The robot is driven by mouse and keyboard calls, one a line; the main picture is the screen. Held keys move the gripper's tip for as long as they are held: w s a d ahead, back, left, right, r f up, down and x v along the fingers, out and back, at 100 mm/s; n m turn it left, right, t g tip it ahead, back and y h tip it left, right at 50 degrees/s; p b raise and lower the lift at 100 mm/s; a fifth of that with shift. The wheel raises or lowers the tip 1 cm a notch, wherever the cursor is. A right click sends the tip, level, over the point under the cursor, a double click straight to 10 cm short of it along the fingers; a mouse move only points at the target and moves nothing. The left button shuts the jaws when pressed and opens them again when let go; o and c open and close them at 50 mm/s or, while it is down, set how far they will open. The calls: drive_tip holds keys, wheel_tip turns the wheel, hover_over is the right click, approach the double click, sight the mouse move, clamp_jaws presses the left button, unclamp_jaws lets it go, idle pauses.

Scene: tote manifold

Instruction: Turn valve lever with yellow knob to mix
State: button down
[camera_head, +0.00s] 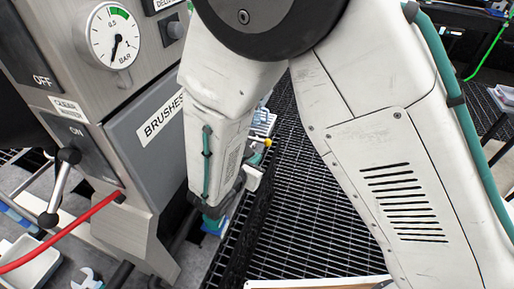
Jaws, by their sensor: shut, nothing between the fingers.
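A small yellow knob (268,142) shows just right of my arm, near the middle of the picture. Its lever and valve body are mostly hidden behind my arm, so I cannot tell the lever's angle. The word "mix" is not readable anywhere. My gripper (258,158) is small and partly hidden beyond my wrist, close below the knob. It is shut with nothing held. I cannot tell whether it touches the knob or lever.
A grey cabinet with a pressure gauge (115,36) and a "BRUSHES" panel (152,130) stands at left. A black-knobbed lever (58,185) and a red hose (70,232) stick out of it. Dark grating floor (310,215) lies open right of my wrist. A white tray (28,262) sits lower left.

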drive_tip(key=s+a+f+n+y, duration=0.1)
drive_tip(key=a+f+n, duration=0.1)
drive_tip(key=a+f, duration=0.1)
drive_tip(key=t, duration=0.1)
approach(255, 139)
wheel_tip(255, 139, down, 4)
drive_tip(key=d, duration=0.3)
drive_tip(key=shift+n+y, duration=0.3)
drive_tip(key=w, duration=0.3)
drive_tip(key=w+d, duration=0.1)
drive_tip(key=shift+w+d+r, duration=0.1)
drive_tip(key=shift+w+r, duration=0.15)
drive_tip(key=shift+y, duration=0.3)
